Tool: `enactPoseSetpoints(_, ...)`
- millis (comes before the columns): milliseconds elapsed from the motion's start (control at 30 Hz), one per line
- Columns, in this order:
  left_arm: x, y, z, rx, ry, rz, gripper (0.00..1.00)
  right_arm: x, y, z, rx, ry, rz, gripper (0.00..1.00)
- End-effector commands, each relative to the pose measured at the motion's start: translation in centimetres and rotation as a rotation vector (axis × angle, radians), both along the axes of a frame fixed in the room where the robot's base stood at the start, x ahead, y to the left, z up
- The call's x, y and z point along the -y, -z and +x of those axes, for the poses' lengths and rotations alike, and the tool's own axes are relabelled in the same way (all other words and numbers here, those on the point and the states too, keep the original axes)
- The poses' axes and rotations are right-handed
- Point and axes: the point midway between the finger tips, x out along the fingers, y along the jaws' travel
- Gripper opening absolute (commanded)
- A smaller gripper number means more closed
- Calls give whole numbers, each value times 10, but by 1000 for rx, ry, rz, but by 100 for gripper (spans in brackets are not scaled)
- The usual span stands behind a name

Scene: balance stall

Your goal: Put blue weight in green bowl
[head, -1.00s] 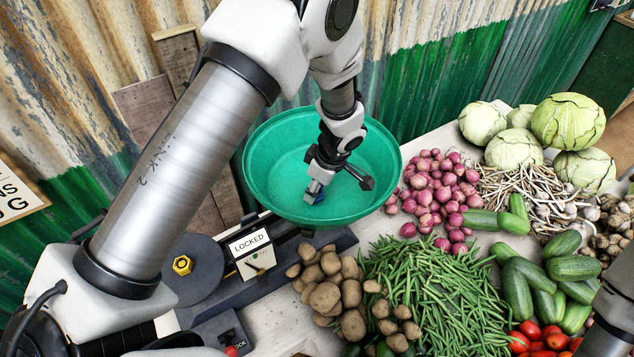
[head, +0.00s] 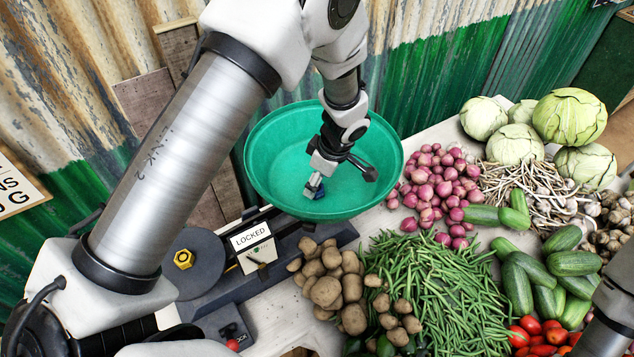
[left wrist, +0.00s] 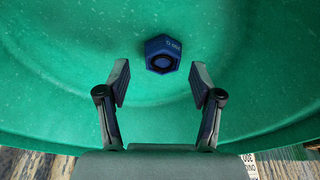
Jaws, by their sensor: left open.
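The blue weight (left wrist: 162,54) is a small hexagonal block lying inside the green bowl (left wrist: 55,100), seen in the left wrist view just beyond my fingertips. In the head view, a bit of the blue weight (head: 320,193) shows by the gripper tips, low in the green bowl (head: 272,150). My left gripper (head: 314,188) reaches down into the bowl. In the left wrist view, my left gripper (left wrist: 160,82) is open, its fingers apart with nothing between them. My right gripper is not in view.
The bowl sits on a dark balance with a box reading LOCKED (head: 251,240) and a yellow hex weight (head: 183,259) on a round plate. Potatoes (head: 340,285), green beans (head: 440,290) and red onions (head: 440,190) crowd the table right of the balance. A corrugated wall stands behind.

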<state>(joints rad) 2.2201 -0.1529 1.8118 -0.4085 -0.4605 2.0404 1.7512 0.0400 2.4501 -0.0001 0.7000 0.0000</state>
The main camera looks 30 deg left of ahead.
Motion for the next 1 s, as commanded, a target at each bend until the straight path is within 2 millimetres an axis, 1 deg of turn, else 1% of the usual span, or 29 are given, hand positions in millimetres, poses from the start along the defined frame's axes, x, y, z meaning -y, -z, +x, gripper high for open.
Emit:
enactPoseSetpoints(33,3,-7,1,5,0,1,66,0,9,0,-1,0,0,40)
enactPoseSetpoints(200,16,-50,1,7,2,2,66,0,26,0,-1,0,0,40)
enactPoseSetpoints(300,22,-73,0,6,1,1,66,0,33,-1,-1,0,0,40)
enactPoseSetpoints(400,26,-90,-1,3,2,1,66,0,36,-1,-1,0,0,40)
enactPoseSetpoints(500,28,-98,-1,0,1,1,66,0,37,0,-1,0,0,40)
enactPoseSetpoints(567,28,-100,-1,0,1,0,66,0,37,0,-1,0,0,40)
enactPoseSetpoints(1000,28,-100,-1,-1,1,0,66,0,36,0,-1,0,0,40)
